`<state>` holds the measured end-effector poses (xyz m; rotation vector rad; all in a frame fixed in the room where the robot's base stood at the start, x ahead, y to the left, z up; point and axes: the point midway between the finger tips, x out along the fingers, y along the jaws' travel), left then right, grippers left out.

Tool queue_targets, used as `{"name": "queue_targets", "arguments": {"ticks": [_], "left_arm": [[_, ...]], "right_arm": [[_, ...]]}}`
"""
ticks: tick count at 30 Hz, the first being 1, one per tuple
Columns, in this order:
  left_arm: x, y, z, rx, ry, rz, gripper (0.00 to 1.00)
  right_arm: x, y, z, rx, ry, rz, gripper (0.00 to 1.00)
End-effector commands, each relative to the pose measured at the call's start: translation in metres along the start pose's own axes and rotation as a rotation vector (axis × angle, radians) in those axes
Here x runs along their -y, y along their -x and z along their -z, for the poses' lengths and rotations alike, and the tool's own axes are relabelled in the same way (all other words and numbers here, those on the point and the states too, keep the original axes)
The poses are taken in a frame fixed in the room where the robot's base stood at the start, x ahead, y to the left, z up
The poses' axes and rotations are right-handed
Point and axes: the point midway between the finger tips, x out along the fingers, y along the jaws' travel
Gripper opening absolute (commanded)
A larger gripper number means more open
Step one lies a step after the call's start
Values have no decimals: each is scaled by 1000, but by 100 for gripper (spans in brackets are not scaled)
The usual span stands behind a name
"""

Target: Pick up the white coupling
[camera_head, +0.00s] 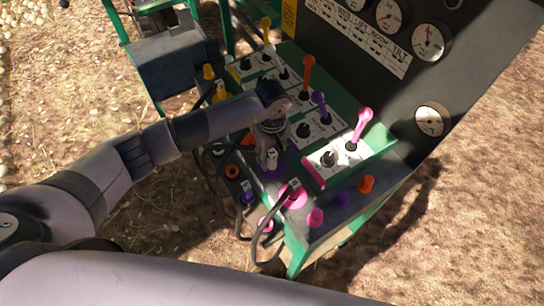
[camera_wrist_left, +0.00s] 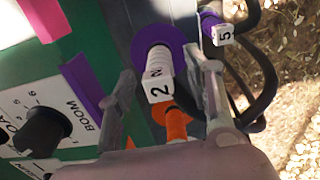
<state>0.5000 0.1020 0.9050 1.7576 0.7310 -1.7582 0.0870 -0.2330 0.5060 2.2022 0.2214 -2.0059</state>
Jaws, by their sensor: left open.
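In the left wrist view a white coupling (camera_wrist_left: 157,62) with a ribbed body and a block marked 2 sits at a purple round port. It also shows small in the head view (camera_head: 272,156), partly covered by my gripper. My left gripper (camera_wrist_left: 166,78) is open, with one finger on each side of the coupling and gaps visible. In the head view my left gripper (camera_head: 268,148) reaches down over the panel's front edge. An orange part (camera_wrist_left: 175,122) lies just below the block, between the fingers. My right gripper is not in view.
A second coupling (camera_wrist_left: 223,35) marked 5, with a black hose, is close to the right finger. In the head view another coupling sits at a pink port (camera_head: 294,194). Coloured levers (camera_head: 361,125) rise behind, below a dark gauge panel (camera_head: 465,65). Dark hoses loop along the front.

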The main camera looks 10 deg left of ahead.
Motion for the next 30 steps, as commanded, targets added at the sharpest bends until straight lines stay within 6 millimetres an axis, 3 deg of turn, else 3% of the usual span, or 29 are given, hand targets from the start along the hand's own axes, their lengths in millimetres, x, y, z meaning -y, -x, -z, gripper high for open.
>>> {"name": "queue_targets", "arguments": {"ticks": [9,30], "left_arm": [[0,-5,0,0,0,0,45],[0,-5,0,0,1,0,0]], "right_arm": [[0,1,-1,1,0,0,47],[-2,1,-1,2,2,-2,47]]}}
